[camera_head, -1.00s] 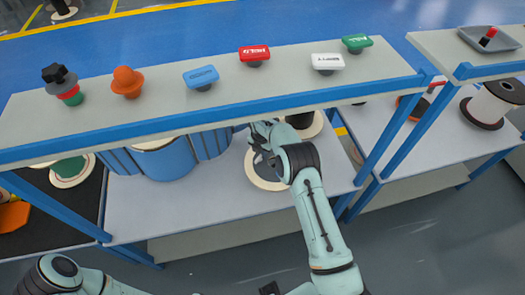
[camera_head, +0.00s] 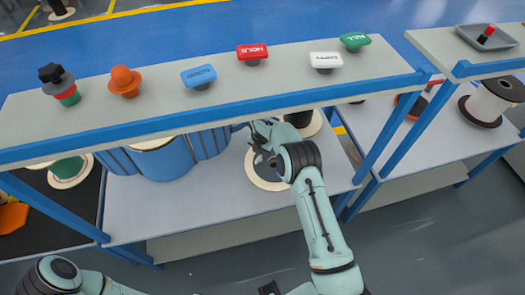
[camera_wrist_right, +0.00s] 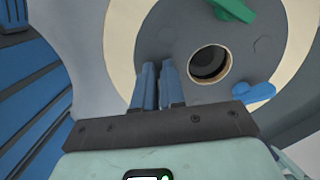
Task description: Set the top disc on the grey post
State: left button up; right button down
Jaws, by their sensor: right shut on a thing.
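A large disc with a grey face (camera_wrist_right: 275,55) and a cream outer band fills much of the right wrist view. A round hole (camera_wrist_right: 210,64) is at its middle, dark inside. In the head view its cream rim (camera_head: 268,184) shows over the grey lower table. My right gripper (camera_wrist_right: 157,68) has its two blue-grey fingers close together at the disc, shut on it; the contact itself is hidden. In the head view my right gripper (camera_head: 262,148) is partly covered by my wrist. I cannot make out the grey post. My left gripper is out of view.
A raised shelf (camera_head: 300,85) with a blue front edge runs above the table, carrying several coloured knobs and signs. Blue drums (camera_head: 165,160) stand left of the disc. A dark reel (camera_head: 312,123) stands behind it. The table front is clear.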

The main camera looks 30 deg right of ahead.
jog(key=shift+f, duration=0.9)
jog(key=c, duration=1.5)
grip_release()
